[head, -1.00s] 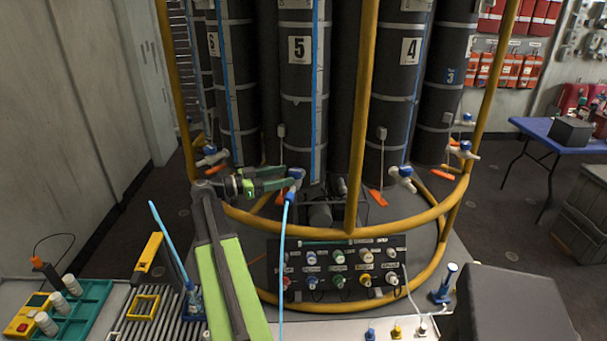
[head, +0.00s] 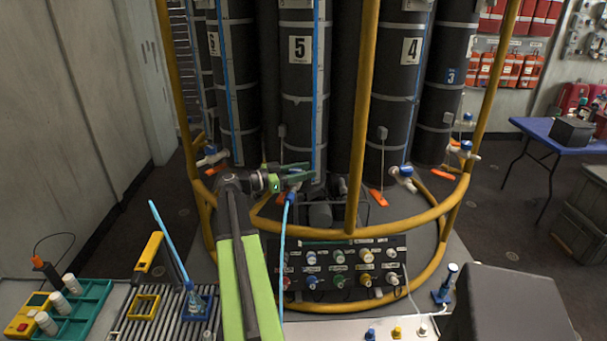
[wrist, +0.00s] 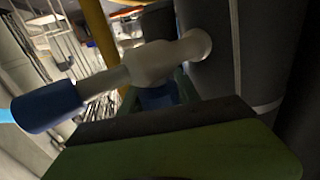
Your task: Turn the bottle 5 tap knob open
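Bottle 5 (head: 299,85) is a tall dark cylinder with a white "5" label, standing in the rack. Its tap (wrist: 155,62) has a pale body joined to the bottle wall and a blue end (wrist: 47,106) in the wrist view. A blue knob (wrist: 158,97) shows under the tap body, partly hidden by a gripper finger. My gripper (head: 295,172) reaches in from the left at the tap, with its fingers around the knob. I cannot tell whether they press on it. In the head view the gripper hides most of the tap; a blue part (head: 293,186) shows below.
A yellow rail (head: 400,222) curves in front of the bottles, with a yellow upright (head: 362,110) right of the gripper. A connector panel (head: 340,268) stands below. A blue hose (head: 284,235) hangs from the tap. Bottle 4 (head: 398,90) stands to the right.

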